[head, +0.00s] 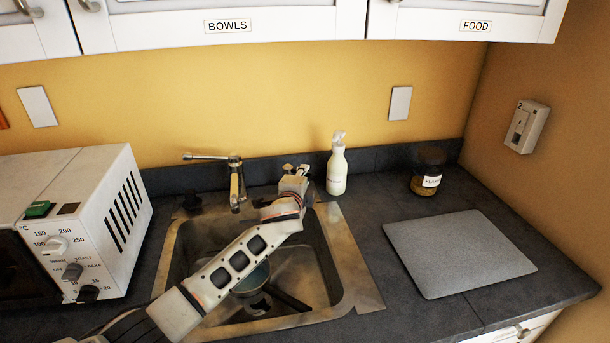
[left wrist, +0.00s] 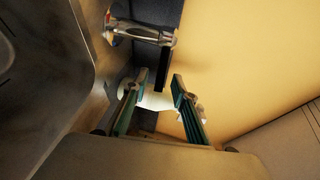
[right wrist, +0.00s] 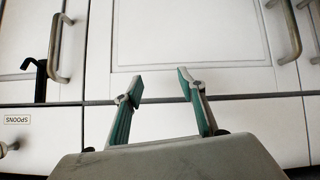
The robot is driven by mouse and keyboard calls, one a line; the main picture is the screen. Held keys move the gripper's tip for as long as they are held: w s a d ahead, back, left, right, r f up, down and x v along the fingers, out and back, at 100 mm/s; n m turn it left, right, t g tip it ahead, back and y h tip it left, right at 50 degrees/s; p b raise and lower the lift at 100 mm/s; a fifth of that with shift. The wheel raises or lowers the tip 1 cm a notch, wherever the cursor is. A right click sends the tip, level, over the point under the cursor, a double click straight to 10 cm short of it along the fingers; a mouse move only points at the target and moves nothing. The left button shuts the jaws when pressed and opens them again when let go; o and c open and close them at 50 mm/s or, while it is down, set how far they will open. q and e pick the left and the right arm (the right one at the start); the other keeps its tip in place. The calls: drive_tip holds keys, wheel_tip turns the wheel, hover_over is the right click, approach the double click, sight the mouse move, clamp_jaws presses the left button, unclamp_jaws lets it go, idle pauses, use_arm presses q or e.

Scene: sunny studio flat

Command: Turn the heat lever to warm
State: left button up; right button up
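The white toaster oven (head: 75,220) stands at the left of the head view. Its front carries a numbered dial (head: 55,244) and, below it, a grey knob (head: 73,270) with small words around it, one seemingly WARM. I cannot tell where this knob points. A dark knob (head: 88,293) sits lowest. My left arm reaches across the sink, with its gripper (head: 298,172) near the white pump bottle (head: 337,168), far right of the oven. In the left wrist view this gripper (left wrist: 160,80) is open. My right gripper (right wrist: 160,82) is open and empty before white cabinet fronts.
The sink (head: 345,262) holds a pan (head: 250,282) under my left arm. The tap (head: 236,185) stands behind it. A grey board (head: 458,252) and a dark-lidded jar (head: 427,168) lie to the right. A wall unit (head: 526,126) hangs at right. Wall cupboards (head: 300,22) overhang the counter.

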use_arm(q)
drive_tip(key=shift+x, duration=1.4)
clamp_jaws()
